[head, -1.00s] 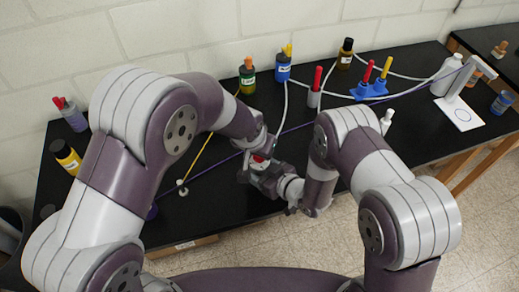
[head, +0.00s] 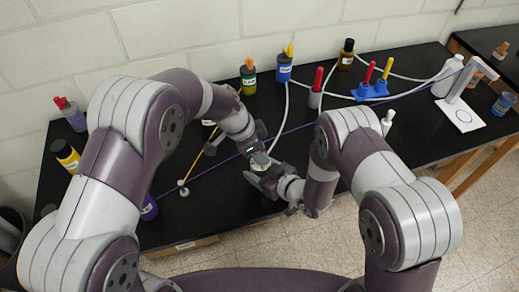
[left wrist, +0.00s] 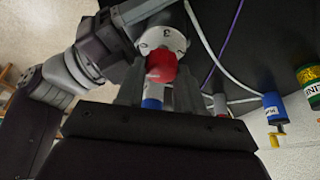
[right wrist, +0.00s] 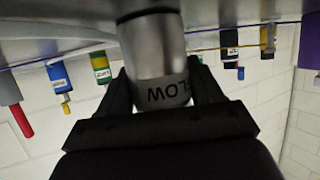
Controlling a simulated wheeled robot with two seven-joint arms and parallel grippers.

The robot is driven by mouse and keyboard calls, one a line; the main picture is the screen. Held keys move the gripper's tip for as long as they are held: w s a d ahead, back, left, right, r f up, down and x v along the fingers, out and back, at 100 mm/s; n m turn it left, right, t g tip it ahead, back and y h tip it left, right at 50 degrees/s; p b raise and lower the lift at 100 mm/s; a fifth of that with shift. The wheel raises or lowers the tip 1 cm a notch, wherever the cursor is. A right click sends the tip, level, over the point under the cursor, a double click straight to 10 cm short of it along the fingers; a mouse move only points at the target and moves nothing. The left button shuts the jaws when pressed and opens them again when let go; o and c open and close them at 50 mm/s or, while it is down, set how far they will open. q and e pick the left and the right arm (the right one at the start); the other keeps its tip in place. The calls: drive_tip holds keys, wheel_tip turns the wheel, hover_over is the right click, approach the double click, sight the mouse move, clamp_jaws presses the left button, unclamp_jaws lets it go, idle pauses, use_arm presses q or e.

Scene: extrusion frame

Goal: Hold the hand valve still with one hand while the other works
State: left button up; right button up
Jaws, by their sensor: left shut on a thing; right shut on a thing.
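The hand valve (right wrist: 152,50) is a metal cylinder with a pale "FLOW" band, upside down in the right wrist view. My right gripper (right wrist: 165,97) is shut around that body. In the left wrist view the valve shows a white collar (left wrist: 163,36) marked "3" and a red knob (left wrist: 160,67). A white and blue piece (left wrist: 152,97) shows below the knob. My left gripper (left wrist: 158,80) is shut on the valve at the knob end; its exact contact is hard to see. In the head view both grippers meet above the bench, mostly covering the valve.
A black bench (head: 215,205) lies below. A blue holder (head: 370,91) stands at the right back. Pale tubes and a purple cord (head: 330,117) cross the bench.

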use_arm(q)
drive_tip(key=shift+m+g, duration=0.4)
drive_tip(key=shift+m, duration=0.6)
drive_tip(key=shift+a, duration=0.1)
drive_tip(key=shift+f, duration=0.1)
drive_tip(key=o, duration=1.1)
drive_tip(key=shift+c, duration=0.2)
drive_tip(key=v, duration=1.2)
drive_tip(key=shift+w, duration=0.1)
